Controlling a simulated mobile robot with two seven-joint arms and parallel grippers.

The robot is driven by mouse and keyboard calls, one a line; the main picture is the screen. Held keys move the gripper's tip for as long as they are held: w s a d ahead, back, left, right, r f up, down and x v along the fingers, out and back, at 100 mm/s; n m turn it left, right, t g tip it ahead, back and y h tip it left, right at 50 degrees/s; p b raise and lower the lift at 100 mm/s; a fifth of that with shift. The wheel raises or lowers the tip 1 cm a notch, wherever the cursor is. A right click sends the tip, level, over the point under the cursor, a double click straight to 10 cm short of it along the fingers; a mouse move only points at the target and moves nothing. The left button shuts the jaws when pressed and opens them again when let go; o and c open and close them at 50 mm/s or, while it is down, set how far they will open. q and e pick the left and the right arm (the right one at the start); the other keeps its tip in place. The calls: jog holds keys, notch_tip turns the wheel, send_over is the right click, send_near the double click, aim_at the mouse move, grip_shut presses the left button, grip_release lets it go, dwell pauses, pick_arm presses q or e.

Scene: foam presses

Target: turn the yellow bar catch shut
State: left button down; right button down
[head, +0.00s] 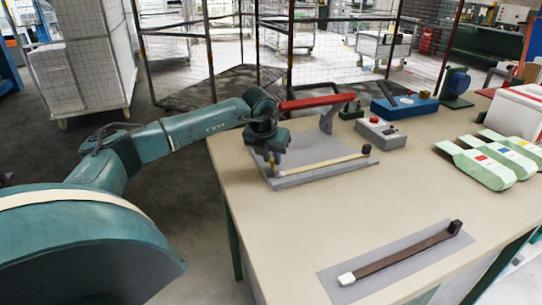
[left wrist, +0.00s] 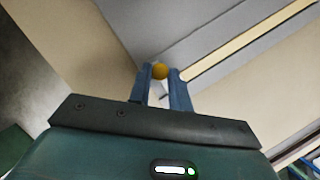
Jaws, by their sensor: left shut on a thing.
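The yellow bar catch (head: 322,161) is a long pale-yellow bar lying low over a grey plate (head: 318,175) on the table. A dark post stands at its right end. In the left wrist view the bar (left wrist: 238,42) runs up and right from beside the fingers. My left gripper (head: 273,166) points down at the bar's left end. Its fingers (left wrist: 162,82) are shut on a small orange-yellow knob (left wrist: 160,71), which seems to belong to the bar; the fingers partly hide the join. My right gripper is not in view.
A red lever (head: 316,102) stands just behind the plate. A grey button box (head: 381,133) is to the right. A brown bar (head: 405,254) lies on another grey plate in front. Green-and-white pieces (head: 482,167) lie at right. The table between is clear.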

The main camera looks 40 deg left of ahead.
pick_arm(q)
jog(key=c, duration=1.3)
grip_release()
jog(key=v, duration=1.3)
jog(key=shift+b, duration=0.35)
jog(key=shift+s+r, duration=0.1)
jog(key=shift+r, duration=0.15)
